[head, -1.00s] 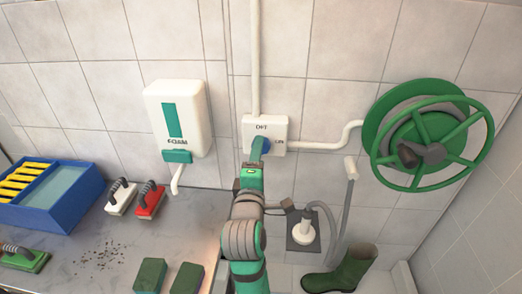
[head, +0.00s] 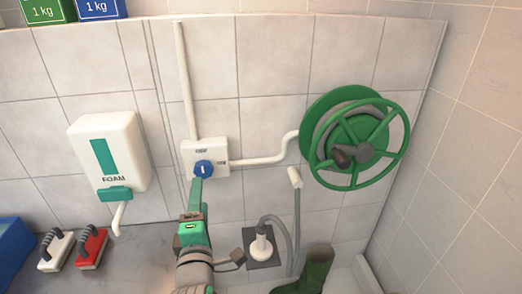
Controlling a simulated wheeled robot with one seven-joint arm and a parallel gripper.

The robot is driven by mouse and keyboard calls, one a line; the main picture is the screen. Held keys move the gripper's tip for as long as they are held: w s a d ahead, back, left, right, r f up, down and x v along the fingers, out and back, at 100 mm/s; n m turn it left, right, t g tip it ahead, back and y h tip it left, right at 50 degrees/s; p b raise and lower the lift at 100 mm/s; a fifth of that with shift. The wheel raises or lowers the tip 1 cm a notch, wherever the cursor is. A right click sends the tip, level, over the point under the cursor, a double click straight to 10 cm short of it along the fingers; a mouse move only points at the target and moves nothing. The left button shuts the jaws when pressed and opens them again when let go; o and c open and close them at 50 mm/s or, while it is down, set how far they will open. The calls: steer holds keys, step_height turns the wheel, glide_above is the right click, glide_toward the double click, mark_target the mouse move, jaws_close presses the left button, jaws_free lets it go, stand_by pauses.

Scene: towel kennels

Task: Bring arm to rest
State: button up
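My arm reaches up from the bottom of the head view toward the wall. My gripper (head: 197,184) is green and grey, and its tip is just below a blue knob (head: 204,169). The knob sits on a white switch box (head: 222,158) with small lettering above and to the right of it. The knob's face is in plain view, with a short upright white mark. I see the gripper from behind and nearly edge-on, so its finger gap is hidden. No held object shows.
A foam dispenser (head: 109,152) hangs left of the box, and a green hose reel (head: 355,140) juts out on the right. Two brushes, one white (head: 56,251) and one red (head: 92,248), lie on the counter. A green boot (head: 312,270) stands low at right.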

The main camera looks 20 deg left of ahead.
steer(key=s+d+f+m+h, duration=0.2)
steer(key=s+d+f+m, duration=0.1)
steer(key=d+f+m, duration=0.55)
steer(key=s+d+f+m+h, duration=0.4)
steer(key=d+f, duration=0.5)
steer(key=f, duration=0.5)
steer(key=s+d+f+m+h, duration=0.1)
steer(key=s+d+f+m, duration=0.2)
steer(key=s+d+m, duration=0.3)
steer(key=s+d+f+m+h, duration=0.2)
steer(key=s+d+m, duration=0.4)
steer(key=s, duration=0.9)
steer(key=d+f, duration=0.1)
steer(key=d, duration=0.2)
steer(key=shift+d+f, duration=0.3)
